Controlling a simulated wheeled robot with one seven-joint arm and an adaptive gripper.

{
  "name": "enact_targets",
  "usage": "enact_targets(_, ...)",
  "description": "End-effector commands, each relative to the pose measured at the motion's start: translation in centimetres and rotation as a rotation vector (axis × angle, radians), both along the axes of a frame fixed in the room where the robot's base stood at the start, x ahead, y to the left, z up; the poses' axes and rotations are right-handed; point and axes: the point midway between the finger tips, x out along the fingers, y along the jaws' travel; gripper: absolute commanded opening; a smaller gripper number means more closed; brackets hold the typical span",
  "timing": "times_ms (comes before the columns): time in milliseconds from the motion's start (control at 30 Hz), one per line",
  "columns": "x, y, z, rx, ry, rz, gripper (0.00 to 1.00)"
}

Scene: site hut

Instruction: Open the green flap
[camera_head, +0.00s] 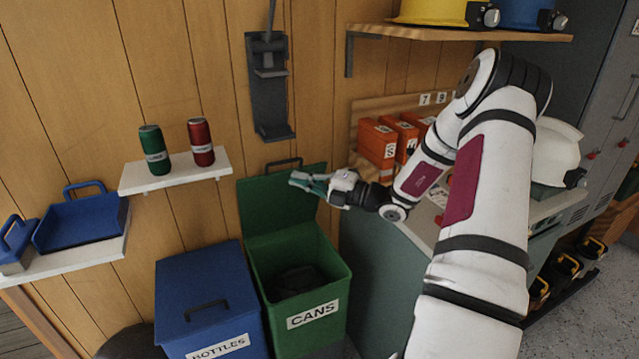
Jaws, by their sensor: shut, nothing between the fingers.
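The green flap (262,207) is the lid of the green bin (293,332) labelled CANS. It stands raised against the wooden wall, and the bin's dark inside shows below it. A dark handle (283,162) shows at the flap's top edge. My gripper (297,180) reaches in from the right and its fingers lie in front of the flap's upper right part. The fingers are shut and empty. I cannot tell whether they touch the flap.
A blue bin (212,287) labelled BOTTLES stands shut on the left. A white shelf (176,174) holds a green can (154,150) and a red can (201,142). A workbench with orange boxes (377,141) is on the right, behind my arm.

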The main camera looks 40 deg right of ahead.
Motion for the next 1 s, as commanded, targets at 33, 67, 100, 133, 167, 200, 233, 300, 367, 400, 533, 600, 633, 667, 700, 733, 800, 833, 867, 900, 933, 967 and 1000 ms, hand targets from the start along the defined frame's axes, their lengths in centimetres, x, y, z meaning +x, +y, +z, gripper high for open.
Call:
enact_targets(33,0.8,0.6,0.1,0.000,-0.001,0.004,0.00)
enact_targets(67,1.3,0.8,0.1,0.000,0.000,0.003,0.00)
enact_targets(100,2.0,0.3,0.2,-0.003,-0.001,0.001,0.00)
enact_targets(133,2.4,0.2,0.2,-0.002,-0.001,0.000,0.00)
enact_targets(167,2.8,0.0,0.3,-0.003,-0.001,0.000,0.00)
enact_targets(200,3.2,-0.1,0.3,-0.002,-0.001,0.000,0.00)
enact_targets(233,3.5,-0.2,0.3,-0.001,0.000,0.000,0.00)
enact_targets(300,4.1,-0.3,0.4,-0.001,0.000,0.001,0.00)
enact_targets(367,4.4,-0.4,0.5,-0.001,0.000,0.001,0.00)
enact_targets(400,4.6,-0.5,0.5,-0.001,0.000,0.001,0.00)
enact_targets(533,4.8,-0.6,0.5,0.000,0.001,0.000,0.00)
enact_targets(600,4.8,-0.6,0.5,0.000,0.001,0.000,0.00)
enact_targets(633,4.8,-0.6,0.5,0.000,0.001,0.000,0.00)
enact_targets(667,4.8,-0.6,0.5,0.000,0.001,0.000,0.00)
enact_targets(700,4.7,-0.6,0.5,0.000,0.001,0.000,0.00)
enact_targets(733,4.7,-0.6,0.5,0.000,0.001,0.000,0.00)
enact_targets(800,4.8,-0.6,0.6,-0.001,0.001,0.001,0.00)
enact_targets(833,5.0,-0.6,0.6,-0.001,0.000,0.001,0.00)
enact_targets(867,5.2,-0.7,0.7,-0.002,0.000,0.001,0.00)
enact_targets(900,5.7,-0.9,0.9,-0.004,-0.002,0.002,0.00)
enact_targets(933,6.2,-1.0,1.1,-0.005,-0.001,0.001,0.00)
enact_targets(967,6.8,-1.1,1.3,-0.005,-0.001,0.002,0.00)
enact_targets(1000,7.7,-1.3,1.6,-0.006,-0.002,0.002,0.00)
